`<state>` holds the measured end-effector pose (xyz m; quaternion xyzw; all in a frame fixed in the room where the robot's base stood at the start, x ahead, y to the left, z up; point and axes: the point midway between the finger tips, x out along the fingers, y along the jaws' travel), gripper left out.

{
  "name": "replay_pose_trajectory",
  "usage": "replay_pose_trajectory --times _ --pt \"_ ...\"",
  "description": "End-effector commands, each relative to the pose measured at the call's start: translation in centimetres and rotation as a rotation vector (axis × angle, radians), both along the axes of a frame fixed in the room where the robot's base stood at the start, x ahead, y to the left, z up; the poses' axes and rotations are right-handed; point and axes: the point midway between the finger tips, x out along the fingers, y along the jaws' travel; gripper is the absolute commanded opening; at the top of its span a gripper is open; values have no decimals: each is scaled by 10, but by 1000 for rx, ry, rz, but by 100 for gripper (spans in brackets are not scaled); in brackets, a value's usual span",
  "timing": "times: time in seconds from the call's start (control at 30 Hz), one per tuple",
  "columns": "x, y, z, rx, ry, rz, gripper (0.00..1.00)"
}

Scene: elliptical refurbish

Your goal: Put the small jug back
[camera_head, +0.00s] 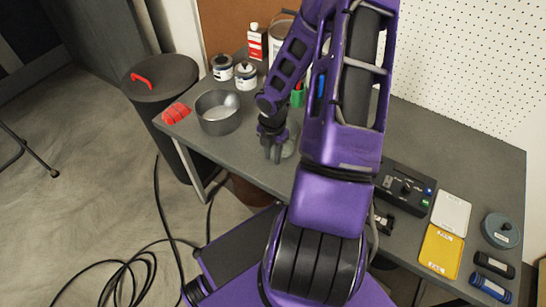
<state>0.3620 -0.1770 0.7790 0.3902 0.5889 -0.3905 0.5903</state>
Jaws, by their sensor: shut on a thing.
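My gripper (273,152) points down over the front part of the grey workbench (455,160), right of a grey metal bowl. It is shut on a small greyish thing (288,148), which shows only in part behind the fingers. I take this to be the small jug, but its shape is too hidden to be sure. I cannot tell whether it touches the bench top. My arm hides much of the middle of the bench.
The grey bowl (218,113) and a red object (176,113) are at the left. Cans (246,76) and a red-white bottle (257,42) stand behind. A black control box (404,187), yellow pad (441,251) and round grey tin (501,231) are at the right. A black bin (160,82) stands beside the bench.

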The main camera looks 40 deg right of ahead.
Motion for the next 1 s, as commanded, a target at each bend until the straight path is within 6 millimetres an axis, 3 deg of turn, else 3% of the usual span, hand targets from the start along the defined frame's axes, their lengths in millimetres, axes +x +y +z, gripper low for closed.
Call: replay_pose_trajectory --times 0.07,0.43,0.47,0.6,1.0 --pt "0 0 -11 1 1 2 0" --pt "0 0 -14 0 0 1 0" --pt "0 0 -14 0 0 1 29" --pt "0 0 -13 0 0 0 54" --pt "0 -1 -6 -1 0 -1 57"
